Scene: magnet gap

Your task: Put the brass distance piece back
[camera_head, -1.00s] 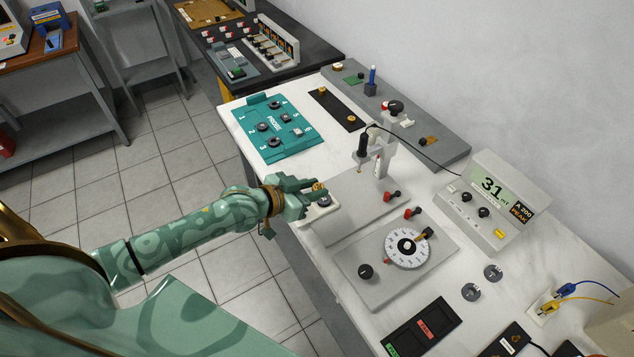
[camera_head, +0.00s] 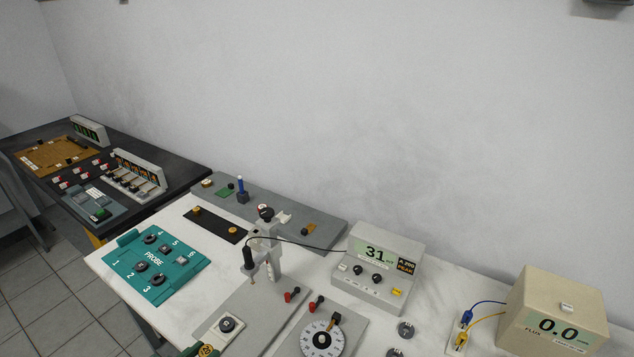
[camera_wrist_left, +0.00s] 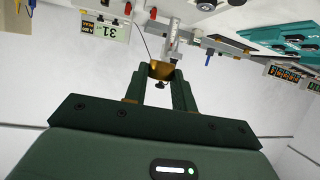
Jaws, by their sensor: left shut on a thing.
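My left gripper (camera_head: 196,351) shows only at the bottom edge of the head view, its arm cut off. It is shut on a brass piece (camera_head: 207,350), which also shows between the two green fingers in the left wrist view (camera_wrist_left: 161,70). The piece is held clear of the bench, left of and below a white plate with a dark round knob (camera_head: 227,324). A black strip (camera_head: 215,224) has a brass piece at its left end (camera_head: 195,210) and one towards its right end (camera_head: 232,231). My right gripper is not in view.
A probe stand (camera_head: 268,258) rises from a grey plate, with a cable to the meter (camera_head: 380,262) reading 31. A teal PROBE tray (camera_head: 185,281) lies left. A dial (camera_head: 322,338) and a flux box (camera_head: 553,310) stand right.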

